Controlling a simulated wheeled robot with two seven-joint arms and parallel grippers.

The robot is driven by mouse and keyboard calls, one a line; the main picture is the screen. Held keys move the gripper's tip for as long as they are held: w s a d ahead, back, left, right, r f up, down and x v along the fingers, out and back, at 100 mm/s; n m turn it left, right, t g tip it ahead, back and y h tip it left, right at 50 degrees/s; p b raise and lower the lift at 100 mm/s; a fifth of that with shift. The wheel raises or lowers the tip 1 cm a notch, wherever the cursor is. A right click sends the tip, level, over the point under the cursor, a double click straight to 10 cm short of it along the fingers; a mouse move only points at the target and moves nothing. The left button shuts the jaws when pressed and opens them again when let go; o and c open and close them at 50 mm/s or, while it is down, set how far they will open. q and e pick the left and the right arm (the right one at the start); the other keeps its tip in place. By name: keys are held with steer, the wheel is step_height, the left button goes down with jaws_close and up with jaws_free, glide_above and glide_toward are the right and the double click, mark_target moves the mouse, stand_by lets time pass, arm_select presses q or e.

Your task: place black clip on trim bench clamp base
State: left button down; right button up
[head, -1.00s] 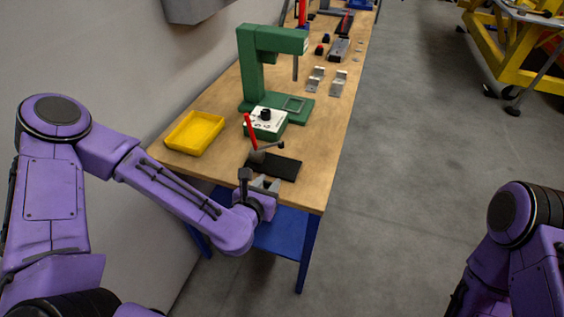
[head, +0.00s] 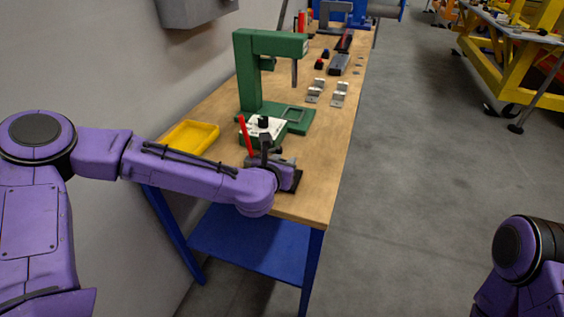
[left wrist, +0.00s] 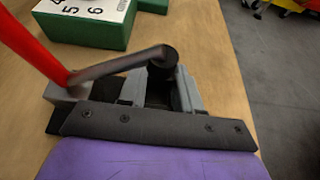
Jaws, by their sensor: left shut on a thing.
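The trim bench clamp has a red handle (head: 244,134), which also rises at the left in the left wrist view (left wrist: 35,45). A metal lever with a black knob (left wrist: 165,58) reaches across in front of my gripper. The clamp's black base plate (head: 297,182) shows only at its right end, past my left arm. My left gripper (left wrist: 160,92) is low over the clamp, its grey fingers shut on a dark piece, seemingly the black clip (left wrist: 159,88). The knob partly hides that piece. I cannot tell whether it touches the base. My right gripper is out of view.
A green press (head: 248,75) and its white-topped box (head: 262,128) stand just behind the clamp. A yellow tray (head: 190,138) lies left on the wooden bench (head: 335,150). Metal brackets (head: 315,92) lie farther back. The bench's right strip is clear.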

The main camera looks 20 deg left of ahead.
arm_select(q)
steer(key=shift+s+f, duration=0.1)
steer(key=shift+f, duration=0.1)
steer(key=shift+f, duration=0.1)
steer(key=c, duration=0.8)
jaws_free()
